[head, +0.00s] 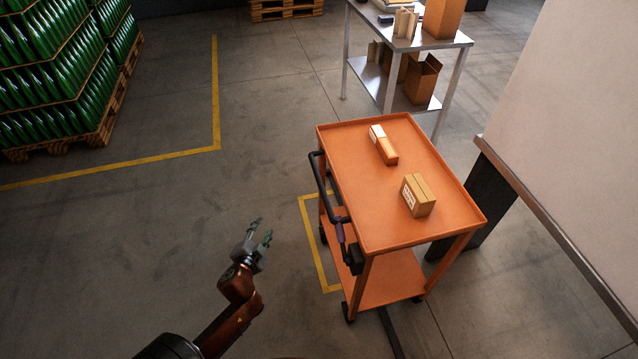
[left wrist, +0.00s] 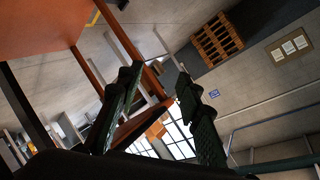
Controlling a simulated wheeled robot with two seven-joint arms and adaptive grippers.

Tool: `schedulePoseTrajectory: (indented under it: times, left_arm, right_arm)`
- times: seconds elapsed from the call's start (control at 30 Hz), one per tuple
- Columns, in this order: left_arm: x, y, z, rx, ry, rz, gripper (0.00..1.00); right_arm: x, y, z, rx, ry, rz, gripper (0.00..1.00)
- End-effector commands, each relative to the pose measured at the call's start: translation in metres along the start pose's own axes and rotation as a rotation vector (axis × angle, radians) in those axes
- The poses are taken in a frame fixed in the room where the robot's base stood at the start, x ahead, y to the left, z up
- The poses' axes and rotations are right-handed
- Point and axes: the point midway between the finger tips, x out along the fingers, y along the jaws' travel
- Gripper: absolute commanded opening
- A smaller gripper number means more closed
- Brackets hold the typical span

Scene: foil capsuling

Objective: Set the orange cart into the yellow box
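The orange cart (head: 360,215) stands upright on the floor, right of centre in the head view, with its black handle (head: 327,190) on its left side. The yellow box (head: 313,245) is a floor outline; its left side and parts of two adjoining sides show, and the cart hides the rest. The cart overlaps the outline, with its near-left wheel (head: 348,312) on the near side of the visible lower line. My left gripper (head: 264,231) is open and empty, left of the cart and apart from the handle. Its fingers also show parted in the left wrist view (left wrist: 160,100). My right gripper is not visible.
Two small boxes (head: 384,147) (head: 420,196) lie on the cart's top. A metal table (head: 448,40) stands behind it. A pale panel (head: 580,130) is at the right. Bottle-laden pallets (head: 60,80) stand at far left. The floor left of the cart is clear.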

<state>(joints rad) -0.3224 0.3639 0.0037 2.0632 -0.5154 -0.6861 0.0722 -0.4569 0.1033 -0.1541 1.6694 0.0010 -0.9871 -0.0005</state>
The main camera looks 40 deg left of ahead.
Motion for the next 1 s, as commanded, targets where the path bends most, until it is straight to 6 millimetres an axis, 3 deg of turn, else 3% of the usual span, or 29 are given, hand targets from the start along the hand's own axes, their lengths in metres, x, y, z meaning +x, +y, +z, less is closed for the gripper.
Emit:
schedulePoseTrajectory:
  times: [0.03, 0.1, 0.2, 0.3, 0.4, 0.5, 0.63, 0.8, 1.0]
  left_arm:
    - [0.016, -0.018, -0.023, 0.073, 0.087, -0.043, 0.33]
    - [0.031, -0.035, -0.057, 0.182, 0.214, -0.091, 0.33]
    - [0.048, -0.049, -0.102, 0.351, 0.388, -0.128, 0.33]
    - [0.059, -0.050, -0.138, 0.525, 0.540, -0.128, 0.33]
    - [0.067, -0.044, -0.159, 0.676, 0.657, -0.097, 0.33]
    - [0.074, -0.035, -0.167, 0.797, 0.734, -0.053, 0.33]
    - [0.079, -0.027, -0.168, 0.890, 0.789, -0.004, 0.33]
    - [0.086, -0.020, -0.172, 0.927, 0.811, 0.020, 0.33]
    - [0.107, -0.008, -0.190, 0.926, 0.812, 0.020, 0.33]
  right_arm:
    - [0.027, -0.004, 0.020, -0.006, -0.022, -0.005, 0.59]
    - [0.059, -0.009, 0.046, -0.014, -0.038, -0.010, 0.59]
    - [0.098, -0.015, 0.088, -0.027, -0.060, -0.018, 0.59]
    - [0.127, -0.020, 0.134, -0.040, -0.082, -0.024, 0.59]
    - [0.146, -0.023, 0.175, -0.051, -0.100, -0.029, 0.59]
    - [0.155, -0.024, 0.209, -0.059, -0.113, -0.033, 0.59]
    - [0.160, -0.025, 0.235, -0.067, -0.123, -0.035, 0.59]
    - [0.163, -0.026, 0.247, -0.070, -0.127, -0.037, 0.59]
    - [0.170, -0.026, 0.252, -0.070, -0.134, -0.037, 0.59]
